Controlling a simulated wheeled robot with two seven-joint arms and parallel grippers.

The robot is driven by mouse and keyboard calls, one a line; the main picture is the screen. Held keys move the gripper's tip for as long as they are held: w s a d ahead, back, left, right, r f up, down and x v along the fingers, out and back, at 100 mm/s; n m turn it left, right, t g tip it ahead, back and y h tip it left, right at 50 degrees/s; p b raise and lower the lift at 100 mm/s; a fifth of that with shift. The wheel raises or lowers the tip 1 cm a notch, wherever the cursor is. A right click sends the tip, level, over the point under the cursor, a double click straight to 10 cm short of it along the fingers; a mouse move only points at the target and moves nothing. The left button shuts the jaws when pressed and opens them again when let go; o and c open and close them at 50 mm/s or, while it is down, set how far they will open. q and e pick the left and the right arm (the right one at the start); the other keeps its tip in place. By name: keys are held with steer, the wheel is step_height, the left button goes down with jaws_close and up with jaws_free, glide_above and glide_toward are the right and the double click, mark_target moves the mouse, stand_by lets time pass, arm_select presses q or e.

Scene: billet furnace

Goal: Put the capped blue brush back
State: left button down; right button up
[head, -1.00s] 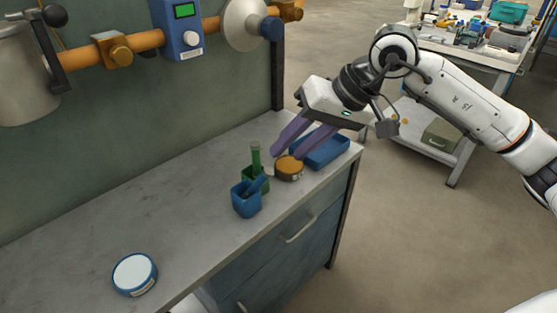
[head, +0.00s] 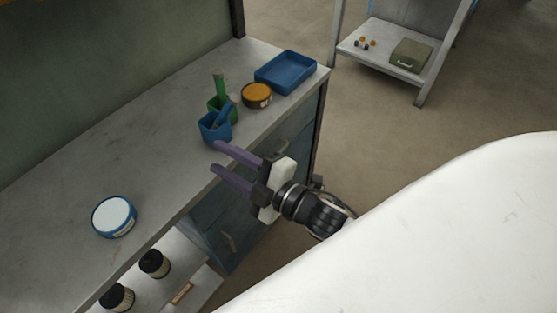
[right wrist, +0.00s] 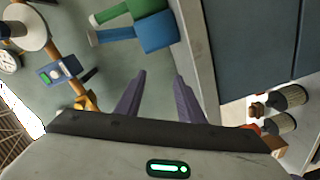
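A blue cup (head: 214,131) stands on the grey bench with a blue brush (head: 223,116) leaning in it; its cap cannot be made out. Behind it is a green cup (head: 228,110) with a green handle (head: 219,87) sticking up. The right wrist view also shows the blue cup (right wrist: 157,33), the blue brush handle (right wrist: 113,35) and the green handle (right wrist: 108,14). My right gripper (head: 215,157) is open and empty, its purple fingers apart near the bench's front edge, on the near side of the blue cup. My left gripper is out of view.
An orange-topped tin (head: 256,94) and a blue tray (head: 287,70) stand behind the cups. A white-lidded blue tin (head: 114,216) sits at the left. Dark jars (head: 154,263) stand on a lower shelf. The bench between the white-lidded tin and cups is clear.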

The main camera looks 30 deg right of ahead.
steer(key=s+d+f+m+g+h+p, duration=0.1)
steer(key=s+f+m+g+h, duration=0.3)
steer(key=s+f+m, duration=1)
steer(key=shift+s+d+f+g, duration=0.55)
steer(key=shift+s+f+g, duration=1.25)
steer(key=shift+f, duration=0.8)
steer(key=shift+w, duration=0.15)
